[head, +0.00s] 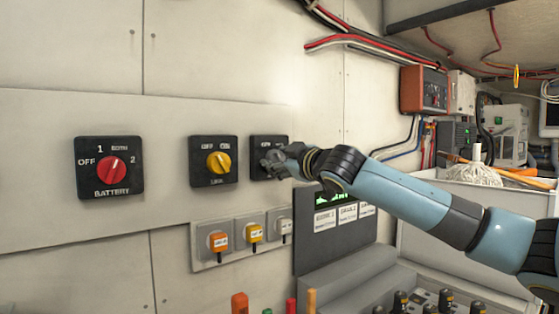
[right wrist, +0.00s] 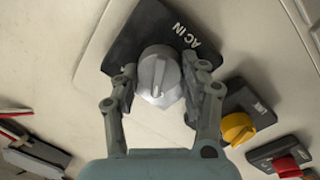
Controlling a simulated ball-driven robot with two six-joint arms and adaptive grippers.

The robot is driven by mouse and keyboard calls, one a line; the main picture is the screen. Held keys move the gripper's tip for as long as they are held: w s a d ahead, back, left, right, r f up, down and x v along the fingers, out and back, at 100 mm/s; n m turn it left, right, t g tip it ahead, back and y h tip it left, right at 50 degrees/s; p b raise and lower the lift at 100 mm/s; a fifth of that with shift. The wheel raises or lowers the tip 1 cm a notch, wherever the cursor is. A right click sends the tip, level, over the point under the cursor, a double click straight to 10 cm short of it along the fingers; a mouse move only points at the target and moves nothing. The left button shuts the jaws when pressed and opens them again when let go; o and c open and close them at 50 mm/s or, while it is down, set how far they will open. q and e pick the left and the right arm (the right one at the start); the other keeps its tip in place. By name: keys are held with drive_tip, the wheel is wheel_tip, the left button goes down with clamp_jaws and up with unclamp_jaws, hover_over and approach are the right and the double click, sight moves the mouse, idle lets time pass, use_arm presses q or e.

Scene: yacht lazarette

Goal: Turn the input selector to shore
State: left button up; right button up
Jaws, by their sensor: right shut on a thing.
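The input selector is a dark square plate (head: 258,143) with a grey knob, the rightmost of three rotary switches on the pale wall. In the right wrist view its plate (right wrist: 135,38) reads "AC IN", and the rounded grey knob (right wrist: 160,75) shows between my fingers. My right gripper (head: 270,160) is at the selector, its fingers closed on either side of the knob. It also shows in the right wrist view (right wrist: 163,82). The gripper hides most of the knob and the plate's other lettering, so I cannot tell its setting. My left gripper is out of view.
To the left are a yellow-knobbed switch (head: 213,161) and a red battery switch (head: 110,168). Below are several small covered switches (head: 254,234) and a dark display panel (head: 312,255). A bin with a mop head (head: 475,174) stands at the right.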

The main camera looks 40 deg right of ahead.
drive_tip(key=shift+m, duration=0.3)
drive_tip(key=m+p, duration=0.1)
drive_tip(key=m, duration=0.4)
drive_tip(key=shift+d+r+g+p, duration=0.1)
drive_tip(key=shift+g+p, duration=0.2)
drive_tip(key=m+y+p, duration=0.1)
drive_tip(key=m, duration=0.4)
drive_tip(key=shift+d+m+p, duration=0.1)
drive_tip(key=shift+m+p, duration=0.2)
idle(0.3)
drive_tip(key=o, duration=1.2)
